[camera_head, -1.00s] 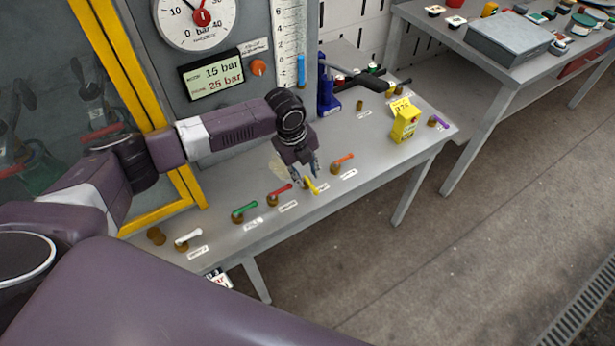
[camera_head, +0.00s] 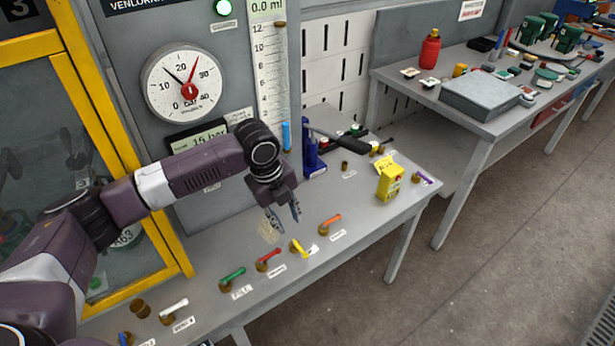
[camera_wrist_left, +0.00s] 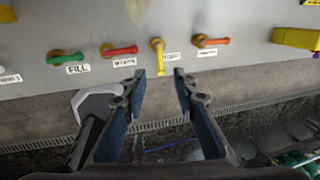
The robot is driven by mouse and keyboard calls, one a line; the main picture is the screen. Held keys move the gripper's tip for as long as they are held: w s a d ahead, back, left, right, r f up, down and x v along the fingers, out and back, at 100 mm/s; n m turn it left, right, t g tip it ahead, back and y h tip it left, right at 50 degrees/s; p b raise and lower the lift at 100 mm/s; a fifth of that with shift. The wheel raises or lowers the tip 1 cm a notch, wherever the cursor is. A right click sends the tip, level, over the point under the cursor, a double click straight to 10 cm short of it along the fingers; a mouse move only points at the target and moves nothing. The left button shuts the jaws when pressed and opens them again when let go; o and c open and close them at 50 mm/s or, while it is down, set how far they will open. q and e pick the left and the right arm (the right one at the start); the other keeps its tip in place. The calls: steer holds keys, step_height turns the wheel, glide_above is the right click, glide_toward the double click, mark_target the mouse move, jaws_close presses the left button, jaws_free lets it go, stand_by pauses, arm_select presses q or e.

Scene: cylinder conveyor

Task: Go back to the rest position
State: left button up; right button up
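My left gripper (camera_head: 283,214) is open and empty, raised above the grey bench (camera_head: 225,311). In the left wrist view its two fingers (camera_wrist_left: 160,76) are spread with nothing between them. The yellow lever (camera_head: 297,247) lies just below the gripper, apart from it; in the left wrist view it shows beyond the fingertips (camera_wrist_left: 158,46). A red lever (camera_head: 269,260) and a green lever (camera_head: 233,273) are to its left, and an orange lever (camera_head: 330,220) is to its right. My right gripper is not in view.
A yellow box (camera_head: 389,184) with a red button and a blue press-like tool (camera_head: 312,156) stand on the bench. The panel with a round gauge (camera_head: 184,84) rises behind my arm. A yellow frame (camera_head: 100,95) stands at left. A second table (camera_head: 423,93) is at right.

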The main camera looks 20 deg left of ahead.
arm_select(q)
steer(key=s+d+f+n+t+h, duration=0.1)
steer(key=s+d+f+n, duration=0.35)
steer(key=s+d, duration=0.25)
steer(key=s+d+f+n+h, duration=0.1)
steer(key=s+d+f+n, duration=0.2)
steer(key=s+d+n, duration=0.3)
steer(key=s+a+f+n+y, duration=0.2)
steer(key=s+a+n+y, duration=0.1)
steer(key=s+a+n, duration=1.1)
step_height(320, 180, down, 26)
steer(key=s+d, duration=0.2)
steer(key=s, duration=0.1)
steer(key=s+a+f+m+g+b, duration=0.1)
steer(key=s+a+f, duration=0.2)
steer(key=s+f, duration=1.3)
steer(key=shift+s+a+f+g, duration=0.15)
steer(key=shift+s+f+g, duration=0.15)
steer(key=shift+s+g, duration=0.1)
